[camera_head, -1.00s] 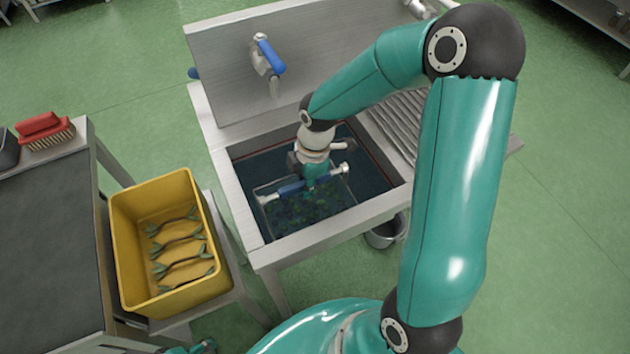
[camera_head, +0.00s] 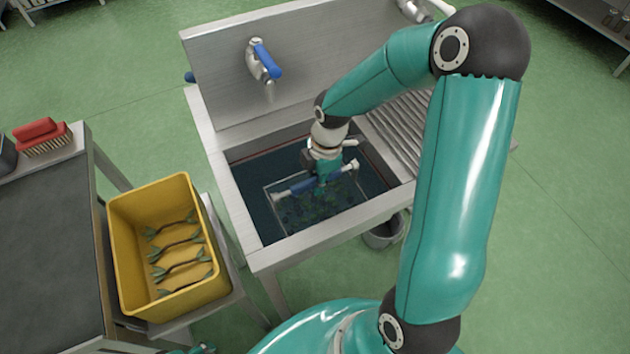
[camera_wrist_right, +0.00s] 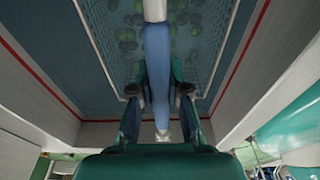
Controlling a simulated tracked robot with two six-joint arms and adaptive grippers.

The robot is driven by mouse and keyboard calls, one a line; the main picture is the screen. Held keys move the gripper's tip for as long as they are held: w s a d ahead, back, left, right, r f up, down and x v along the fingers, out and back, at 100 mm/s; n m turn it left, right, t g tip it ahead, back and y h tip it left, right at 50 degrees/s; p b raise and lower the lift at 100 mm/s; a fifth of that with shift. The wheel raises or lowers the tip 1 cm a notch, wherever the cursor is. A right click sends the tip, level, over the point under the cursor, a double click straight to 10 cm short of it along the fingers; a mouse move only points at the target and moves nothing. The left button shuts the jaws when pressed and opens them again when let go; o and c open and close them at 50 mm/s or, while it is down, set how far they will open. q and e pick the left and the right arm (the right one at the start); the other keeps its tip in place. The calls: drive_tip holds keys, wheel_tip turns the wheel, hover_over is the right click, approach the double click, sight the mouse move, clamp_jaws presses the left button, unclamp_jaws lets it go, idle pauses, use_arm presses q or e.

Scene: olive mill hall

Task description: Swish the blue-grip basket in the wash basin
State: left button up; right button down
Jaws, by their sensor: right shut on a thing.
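The wash basin (camera_head: 225,195) is a steel sink holding dark water. The wire basket (camera_head: 303,218) sits in the water inside it, with several green olives showing through the mesh. Its blue grip (camera_head: 296,187) spans the top on a metal handle bar. My right gripper (camera_head: 326,180) reaches down from above and is shut around the blue grip. In the right wrist view the blue grip (camera_wrist_right: 158,75) lies between the two fingers (camera_wrist_right: 160,92), with the olives and mesh (camera_wrist_right: 195,30) beyond.
A tap with a blue lever (camera_head: 265,60) stands at the basin's back panel. A ribbed drainboard (camera_head: 398,120) lies to the right. A yellow crate (camera_head: 118,250) and a dark table with a red brush (camera_head: 38,133) are at left. A bucket (camera_head: 383,235) stands below the basin.

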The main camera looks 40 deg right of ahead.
drive_tip(key=shift+r, duration=0.1)
wheel_tip(320, 180, up, 21)
drive_tip(key=p, duration=1)
drive_tip(key=shift+p, duration=0.4)
drive_tip(key=shift+d, duration=0.1)
